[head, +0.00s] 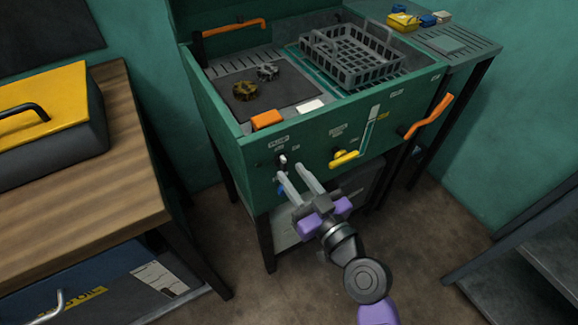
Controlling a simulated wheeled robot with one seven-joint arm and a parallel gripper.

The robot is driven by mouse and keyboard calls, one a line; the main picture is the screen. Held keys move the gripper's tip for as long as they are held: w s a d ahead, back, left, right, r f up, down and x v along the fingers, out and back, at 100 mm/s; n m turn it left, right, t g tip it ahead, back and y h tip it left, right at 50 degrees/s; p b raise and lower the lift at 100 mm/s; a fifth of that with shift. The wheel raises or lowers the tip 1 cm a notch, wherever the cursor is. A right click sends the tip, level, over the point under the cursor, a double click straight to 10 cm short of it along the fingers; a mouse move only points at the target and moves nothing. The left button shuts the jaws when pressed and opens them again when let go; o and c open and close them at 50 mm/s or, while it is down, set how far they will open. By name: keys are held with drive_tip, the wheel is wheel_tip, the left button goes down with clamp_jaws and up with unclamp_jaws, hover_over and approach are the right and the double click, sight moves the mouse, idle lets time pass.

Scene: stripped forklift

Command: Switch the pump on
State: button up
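The green parts-washer cabinet (230,135) stands in the middle of the head view. Its front panel has a small label at the left that seems to read PUMP (278,140). Just below it is a small pale toggle switch (283,159); whether it is up or down is too small to tell. My gripper (293,172) is in front of the panel, just below the switch. Its two grey fingers are apart with nothing visible between them. I cannot tell whether a fingertip touches the panel. A small blue part (281,189) is partly hidden by the left finger.
A yellow valve handle (345,158) sits right of my gripper, and an orange lever (430,117) sticks out at the right corner. A wooden bench (130,180) stands close on the left. Floor shows between bench and cabinet.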

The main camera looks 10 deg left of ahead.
sight(282, 162)
drive_tip(key=shift+x, duration=1.3)
clamp_jaws()
drive_tip(key=m, duration=0.4)
drive_tip(key=shift+d, duration=0.1)
drive_tip(key=m, duration=1)
drive_tip(key=shift+w+d+f+p, duration=0.1)
drive_tip(key=shift+f+p, duration=0.05)
drive_tip(key=shift+p, duration=0.2)
